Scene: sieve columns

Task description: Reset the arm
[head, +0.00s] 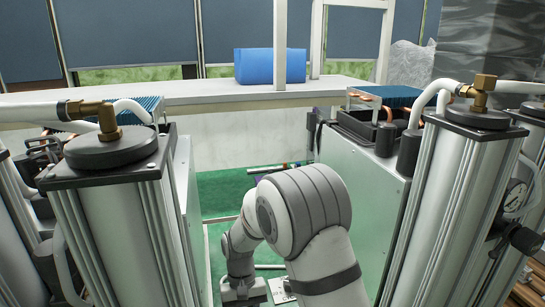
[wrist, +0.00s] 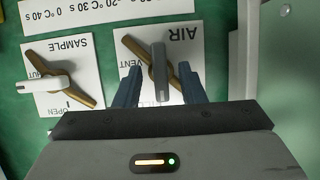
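In the wrist view my gripper (wrist: 160,78) has its two blue fingers spread apart. The grey handle of the AIR valve (wrist: 159,65) stands between them, with a gap visible on each side. The brass part of this valve lies slanted across its white AIR label plate (wrist: 130,45), partly hidden by the fingers. In the head view my arm (head: 305,215) reaches down between the two silver columns; its wrist end is low in the picture and the fingers cannot be made out.
The SAMPLE valve (wrist: 47,83), with a white handle, sits just left on the green panel (wrist: 25,120). A pale box edge (wrist: 243,55) stands close at right. Silver columns (head: 115,225) and (head: 445,205) flank my arm. A white shelf (head: 195,92) with a blue roll (head: 255,66) is behind.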

